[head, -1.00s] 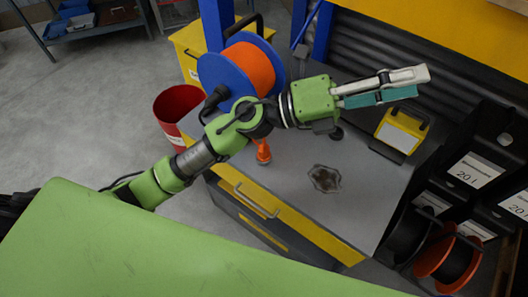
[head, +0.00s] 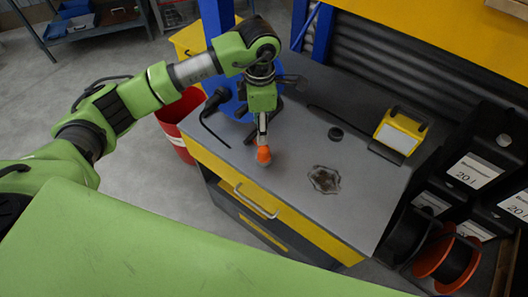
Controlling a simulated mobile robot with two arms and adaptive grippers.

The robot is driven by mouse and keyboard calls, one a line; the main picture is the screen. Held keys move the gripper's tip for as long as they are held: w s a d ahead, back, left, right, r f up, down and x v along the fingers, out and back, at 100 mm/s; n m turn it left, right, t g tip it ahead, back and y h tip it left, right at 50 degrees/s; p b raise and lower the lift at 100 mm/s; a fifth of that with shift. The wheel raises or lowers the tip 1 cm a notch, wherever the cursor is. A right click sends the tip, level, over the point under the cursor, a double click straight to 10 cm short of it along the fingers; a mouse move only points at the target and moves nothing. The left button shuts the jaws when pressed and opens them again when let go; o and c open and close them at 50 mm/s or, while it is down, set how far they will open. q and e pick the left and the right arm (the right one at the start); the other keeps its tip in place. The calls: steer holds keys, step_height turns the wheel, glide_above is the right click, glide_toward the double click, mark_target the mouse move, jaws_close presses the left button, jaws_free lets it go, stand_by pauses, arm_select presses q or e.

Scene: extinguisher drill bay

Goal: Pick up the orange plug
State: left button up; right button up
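The orange plug (head: 263,155) is on the grey workbench (head: 285,185), near its front edge. My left arm reaches in from the left and bends down over it. My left gripper (head: 262,143) points down with its fingertips right at the top of the plug. The fingers show as one narrow strip from this side, so I cannot tell whether they are open or closed around the plug. My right gripper is not in view.
The blue cable reel (head: 233,104) is partly hidden behind my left arm. A yellow work lamp (head: 400,131) and a small black disc (head: 336,133) are on the bench. A red bin (head: 176,130) stands at left.

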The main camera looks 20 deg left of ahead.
mark_target(264, 148)
arm_select(q)
step_height(264, 148, down, 5)
steer(key=shift+f+p, duration=0.15)
steer(key=shift+p, duration=0.35)
steer(key=shift+d+f+p, duration=0.25)
steer(key=shift+f+p, duration=0.2)
steer(key=shift+f, duration=0.1)
steer(key=f, duration=0.1)
steer(key=f+p, duration=0.1)
steer(key=f, duration=0.1)
steer(key=shift+d+f+p, duration=0.3)
steer(key=shift+f, duration=0.45)
steer(key=shift+c, duration=0.2)
jaws_close()
